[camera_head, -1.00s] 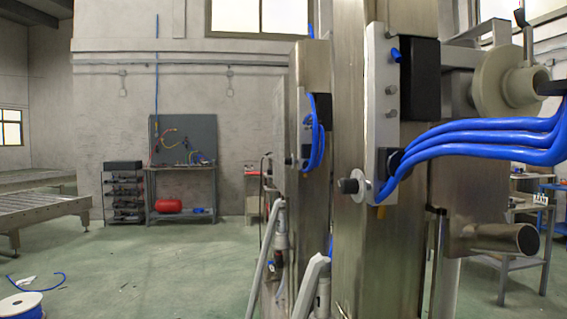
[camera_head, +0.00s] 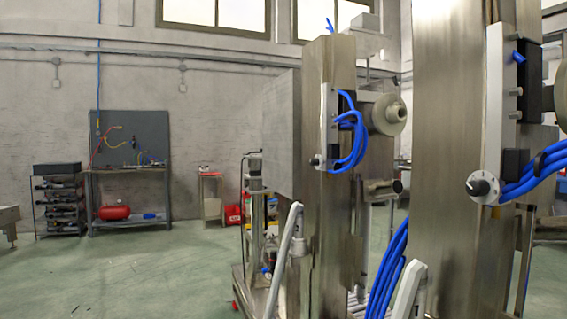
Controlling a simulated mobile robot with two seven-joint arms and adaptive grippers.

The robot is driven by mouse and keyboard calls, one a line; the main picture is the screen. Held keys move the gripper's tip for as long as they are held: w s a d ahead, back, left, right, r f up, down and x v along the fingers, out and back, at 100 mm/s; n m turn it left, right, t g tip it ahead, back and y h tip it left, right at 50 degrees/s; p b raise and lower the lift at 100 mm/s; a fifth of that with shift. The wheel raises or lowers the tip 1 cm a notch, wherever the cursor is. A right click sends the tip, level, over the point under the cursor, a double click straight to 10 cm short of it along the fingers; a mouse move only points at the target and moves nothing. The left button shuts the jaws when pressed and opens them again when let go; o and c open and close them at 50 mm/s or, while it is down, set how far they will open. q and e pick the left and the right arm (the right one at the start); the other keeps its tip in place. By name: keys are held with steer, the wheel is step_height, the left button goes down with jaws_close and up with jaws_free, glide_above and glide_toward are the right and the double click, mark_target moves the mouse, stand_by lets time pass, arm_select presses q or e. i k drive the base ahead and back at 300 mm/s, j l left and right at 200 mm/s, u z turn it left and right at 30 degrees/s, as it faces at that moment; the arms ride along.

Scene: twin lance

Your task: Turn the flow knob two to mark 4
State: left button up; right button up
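Two steel columns each carry a pale vertical panel with a knob at its lower end. The near knob (camera_head: 482,187) is black on a round white dial plate at the right, on the near column (camera_head: 450,130). Its dial face shows, but its marks are too small to read. The far knob (camera_head: 316,162) is small and dark, on the far column (camera_head: 325,215) near the middle. I cannot tell which one is knob two or where either pointer stands. Neither of my grippers is in view.
Blue hoses (camera_head: 536,172) bend out beside the near knob, and more blue hoses (camera_head: 388,270) hang between the columns. Pale angled bars (camera_head: 285,250) stand at the column bases. A workbench (camera_head: 128,172) is at the back wall.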

mark_target(313, 162)
steer(key=i+j, duration=1.15)
steer(key=i+l+z, duration=0.05)
